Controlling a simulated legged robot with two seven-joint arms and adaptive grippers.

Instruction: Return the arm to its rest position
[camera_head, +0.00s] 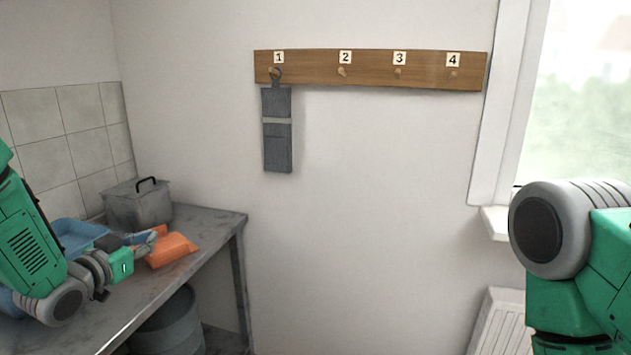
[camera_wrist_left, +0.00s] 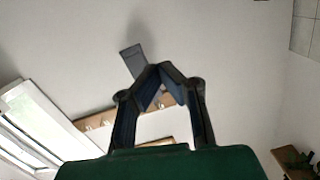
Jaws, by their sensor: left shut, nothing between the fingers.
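My left arm (camera_head: 30,240) comes in from the left in the head view, low over the grey table. My left gripper (camera_head: 146,241) is over the table, in front of an orange object (camera_head: 172,250) in the picture; I cannot tell whether they touch. In the left wrist view the fingertips (camera_wrist_left: 156,70) meet, with nothing between them. My right arm shows at the right edge of the head view, but its gripper is outside the picture.
A grey metal table (camera_head: 215,222) holds a lidded grey box (camera_head: 138,206) and a blue tray (camera_head: 80,234). A bin (camera_head: 170,325) stands below. Pegs 2 to 4 are bare.

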